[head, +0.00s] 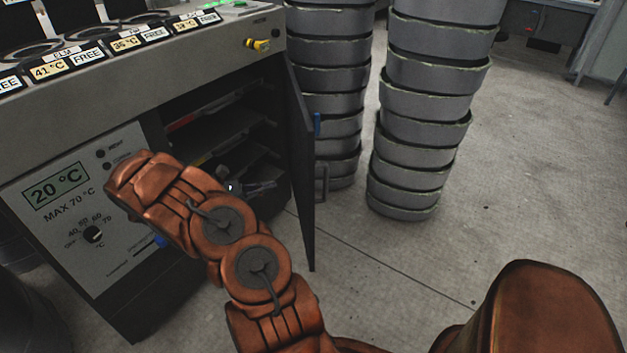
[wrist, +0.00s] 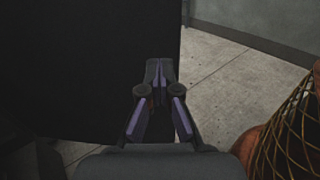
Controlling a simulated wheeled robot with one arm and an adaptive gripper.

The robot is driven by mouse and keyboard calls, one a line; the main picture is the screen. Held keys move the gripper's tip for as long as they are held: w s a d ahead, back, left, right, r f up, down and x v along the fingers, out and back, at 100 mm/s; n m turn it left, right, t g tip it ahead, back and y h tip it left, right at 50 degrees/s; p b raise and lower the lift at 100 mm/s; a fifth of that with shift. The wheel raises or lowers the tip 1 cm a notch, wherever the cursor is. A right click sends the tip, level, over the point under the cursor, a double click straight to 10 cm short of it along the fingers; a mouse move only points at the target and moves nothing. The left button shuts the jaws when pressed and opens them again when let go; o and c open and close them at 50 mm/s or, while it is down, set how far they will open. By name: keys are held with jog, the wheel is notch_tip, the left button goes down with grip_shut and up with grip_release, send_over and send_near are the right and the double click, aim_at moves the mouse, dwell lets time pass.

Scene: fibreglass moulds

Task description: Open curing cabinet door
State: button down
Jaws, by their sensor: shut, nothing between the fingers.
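The curing cabinet (head: 85,215) stands at the left, with a panel reading 20 °C. Its dark door (head: 302,165) stands swung well out on the right side of the opening, seen nearly edge-on. A handle (head: 321,184) shows on the door's outer side. My gripper (head: 268,187) is partly hidden behind my arm, in front of the opening and left of the door's inner side. In the wrist view my gripper (wrist: 158,90) is shut and empty. A dark flat panel, probably the door (wrist: 80,65), fills the left there; contact cannot be told.
Shelves (head: 225,125) with items show inside the cabinet. Two tall stacks of grey tubs, the near one (head: 420,130) and another (head: 328,80), stand right of the door. Open concrete floor (head: 540,170) lies at the right. A yellow valve (head: 258,44) juts from the cabinet's top edge.

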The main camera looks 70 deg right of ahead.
aim_at(307, 181)
jog(key=x, duration=1.3)
jog(key=shift+a+f, duration=0.1)
jog(key=shift+s+d+b, duration=0.3)
jog(key=shift+s+d, duration=0.05)
jog(key=shift+d, duration=0.05)
jog(key=shift+s, duration=0.1)
